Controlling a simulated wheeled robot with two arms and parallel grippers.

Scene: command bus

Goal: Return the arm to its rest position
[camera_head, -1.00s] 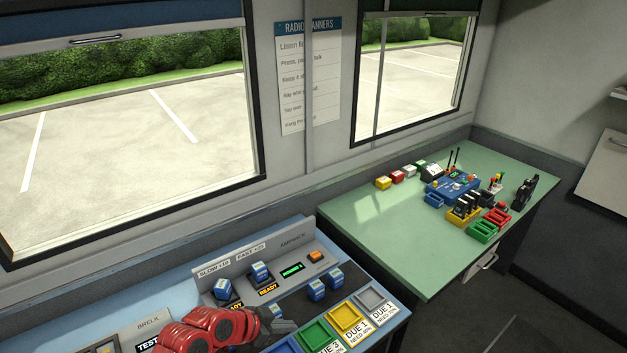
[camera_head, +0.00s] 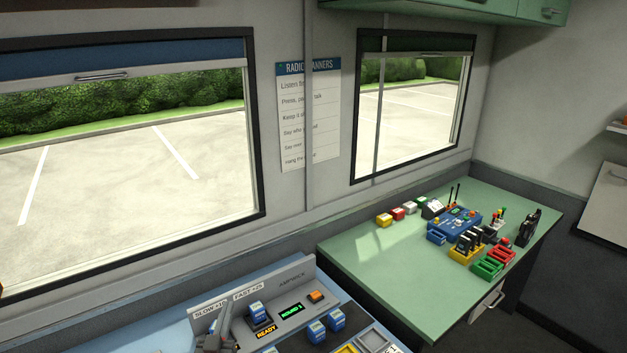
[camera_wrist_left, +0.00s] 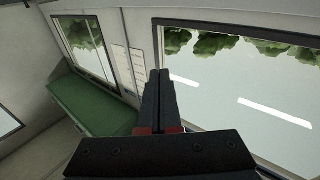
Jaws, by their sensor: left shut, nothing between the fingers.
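My left gripper (camera_head: 224,318) is at the lower edge of the head view, in front of the grey panel of the blue bench. Its fingers point up and are shut with nothing between them. In the left wrist view the two dark fingers (camera_wrist_left: 159,98) lie side by side against the window wall. My right gripper is not in view.
The blue bench carries a grey panel (camera_head: 290,283), a blue block (camera_head: 256,312) and trays. A green table (camera_head: 370,275) on the right holds a blue radio-like unit (camera_head: 455,222), small coloured blocks and trays. A window wall runs behind both.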

